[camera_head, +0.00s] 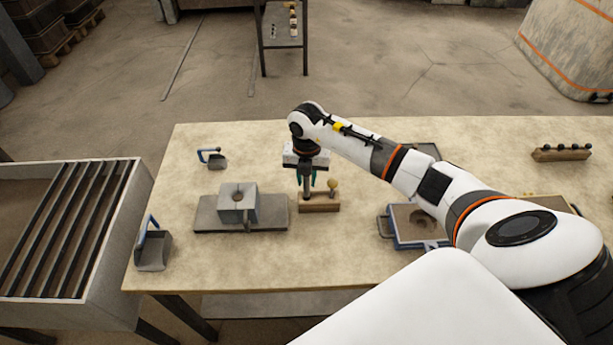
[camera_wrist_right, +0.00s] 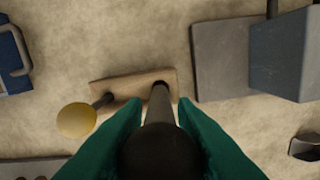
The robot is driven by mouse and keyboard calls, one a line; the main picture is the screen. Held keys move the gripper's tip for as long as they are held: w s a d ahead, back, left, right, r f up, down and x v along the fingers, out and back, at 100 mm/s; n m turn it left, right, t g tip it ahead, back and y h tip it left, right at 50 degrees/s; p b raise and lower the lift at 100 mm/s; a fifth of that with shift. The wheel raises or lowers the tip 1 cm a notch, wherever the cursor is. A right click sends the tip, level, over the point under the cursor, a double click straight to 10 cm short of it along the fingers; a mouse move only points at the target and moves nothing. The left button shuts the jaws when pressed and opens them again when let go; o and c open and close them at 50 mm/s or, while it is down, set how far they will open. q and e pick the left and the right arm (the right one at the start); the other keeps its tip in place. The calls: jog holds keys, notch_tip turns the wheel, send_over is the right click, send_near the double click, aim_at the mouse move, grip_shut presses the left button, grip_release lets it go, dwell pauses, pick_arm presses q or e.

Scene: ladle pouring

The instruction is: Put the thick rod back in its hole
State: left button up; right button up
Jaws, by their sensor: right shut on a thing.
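My right gripper (camera_head: 306,180) is shut on a dark thick rod (camera_head: 307,190), which stands about upright. In the right wrist view the green fingers (camera_wrist_right: 155,135) close on both sides of the rod (camera_wrist_right: 160,108). The rod's lower end meets the wooden block (camera_head: 319,208) near one end of it; I cannot tell whether it is inside the hole or just over it. The block also shows in the right wrist view (camera_wrist_right: 130,87). A thinner rod with a yellow ball (camera_head: 333,184) stands in the block's other end. My left gripper is not in view.
A grey block mould (camera_head: 239,203) on a plate stands left of the wooden block. A blue-framed sand box (camera_head: 418,241) lies to the right, partly under my arm. Scoops with blue handles (camera_head: 153,250) are at the left. Bare tabletop (camera_head: 300,255) lies in front.

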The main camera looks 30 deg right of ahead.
aim_at(307, 195)
jog(key=shift+f+b, duration=1.75)
jog(key=shift+f, duration=0.55)
jog(key=o, duration=1.7)
jog(key=shift+c, duration=0.2)
jog(key=shift+r, duration=0.15)
jog(key=shift+r+p, duration=2.35)
jog(key=shift+r, duration=0.6)
jog(key=shift+f, duration=0.1)
